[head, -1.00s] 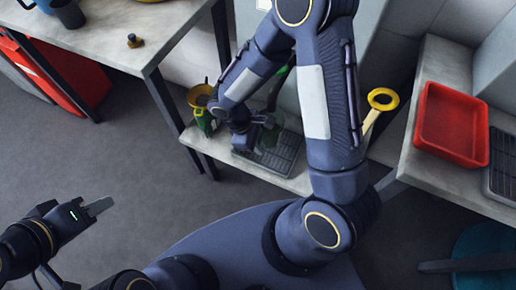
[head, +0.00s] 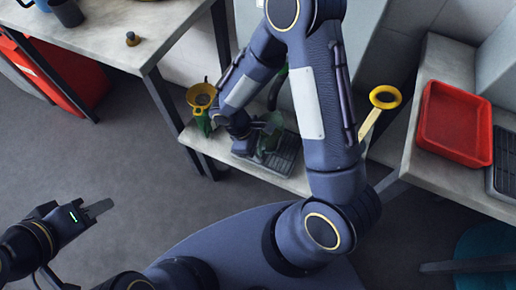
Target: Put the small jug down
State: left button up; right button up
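A see-through green vessel (head: 272,128), probably the small jug, is at the dark ribbed tray (head: 283,157) on the low shelf. Whether it rests on the tray or is held just above it is hard to tell. My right gripper (head: 246,145) is low over the tray's left side, right beside the vessel. Its fingers are dark and mostly hidden by my own arm, so its grip does not show. My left gripper (head: 98,209) is over the floor at lower left, away from everything. It is seen edge-on, with no object visible in it.
A yellow funnel (head: 201,96) sits above a green container (head: 204,124) just left of my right gripper. A yellow ring-topped piece (head: 385,97) stands right of my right arm. A red tray (head: 453,122) lies on the right counter. A worktop (head: 130,65) is at upper left.

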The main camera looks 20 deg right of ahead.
jog(key=shift+r, duration=0.35)
jog(key=p+v, duration=0.3)
jog(key=v, duration=0.8)
jog(key=s+d+r+m+t+y, duration=0.3)
jog(key=s+r+m, duration=0.3)
jog(key=r, duration=0.2)
jog(key=s+d+r+m+t+y, duration=0.4)
jog(key=s+r+m+t, duration=0.1)
jog(key=s+r+m, duration=0.1)
jog(key=shift+s+r, duration=0.65)
jog(key=shift+r, duration=0.65)
